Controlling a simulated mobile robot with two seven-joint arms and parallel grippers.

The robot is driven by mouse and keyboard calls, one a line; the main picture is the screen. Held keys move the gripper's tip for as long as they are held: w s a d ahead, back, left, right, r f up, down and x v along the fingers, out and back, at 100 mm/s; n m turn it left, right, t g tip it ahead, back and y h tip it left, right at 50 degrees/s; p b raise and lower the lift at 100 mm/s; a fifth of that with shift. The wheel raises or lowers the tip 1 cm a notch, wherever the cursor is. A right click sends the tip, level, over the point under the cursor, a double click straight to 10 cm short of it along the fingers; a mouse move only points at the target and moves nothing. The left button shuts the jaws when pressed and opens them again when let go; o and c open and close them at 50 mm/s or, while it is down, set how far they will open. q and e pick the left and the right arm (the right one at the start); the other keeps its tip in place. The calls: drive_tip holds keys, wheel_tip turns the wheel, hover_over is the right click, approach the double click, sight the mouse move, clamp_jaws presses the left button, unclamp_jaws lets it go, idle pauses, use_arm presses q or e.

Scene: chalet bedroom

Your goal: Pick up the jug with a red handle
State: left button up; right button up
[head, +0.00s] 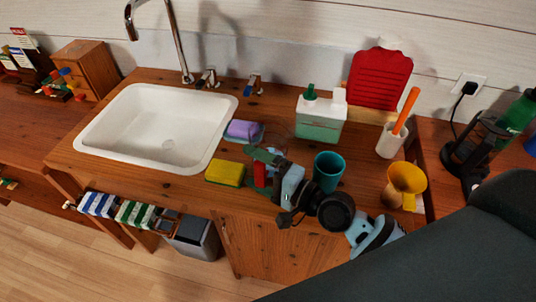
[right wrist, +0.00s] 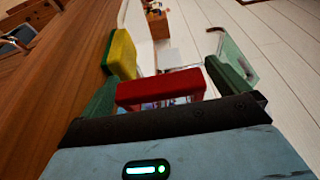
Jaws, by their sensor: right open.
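The jug's red handle (head: 260,174) shows beside my right gripper in the head view, on the counter near the sink. In the right wrist view the red handle (right wrist: 160,90) lies across the space between the two dark green fingers. My right gripper (head: 266,170) is open around the handle; I cannot tell if either finger touches it. The gripper also shows in the right wrist view (right wrist: 163,86). The jug's clear body is hard to make out and partly hidden by the gripper. My left gripper is not in view.
A yellow-green sponge (head: 225,173) lies just left of the gripper, and a purple sponge (head: 242,130) behind it. A teal cup (head: 328,170) stands close on the right. A soap dispenser (head: 320,122), yellow funnel (head: 405,183) and white sink (head: 155,125) are around.

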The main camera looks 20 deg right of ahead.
sight(255, 142)
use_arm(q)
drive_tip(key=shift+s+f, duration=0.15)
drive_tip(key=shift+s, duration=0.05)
use_arm(e)
drive_tip(key=shift+c, duration=1.4)
drive_tip(key=c, duration=1)
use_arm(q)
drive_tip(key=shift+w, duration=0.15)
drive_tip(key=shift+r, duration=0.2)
use_arm(e)
drive_tip(key=shift+r, duration=0.1)
drive_tip(key=shift+r, duration=0.3)
wheel_tip(255, 142, up, 8)
drive_tip(key=p, duration=0.3)
drive_tip(key=shift+r, duration=0.65)
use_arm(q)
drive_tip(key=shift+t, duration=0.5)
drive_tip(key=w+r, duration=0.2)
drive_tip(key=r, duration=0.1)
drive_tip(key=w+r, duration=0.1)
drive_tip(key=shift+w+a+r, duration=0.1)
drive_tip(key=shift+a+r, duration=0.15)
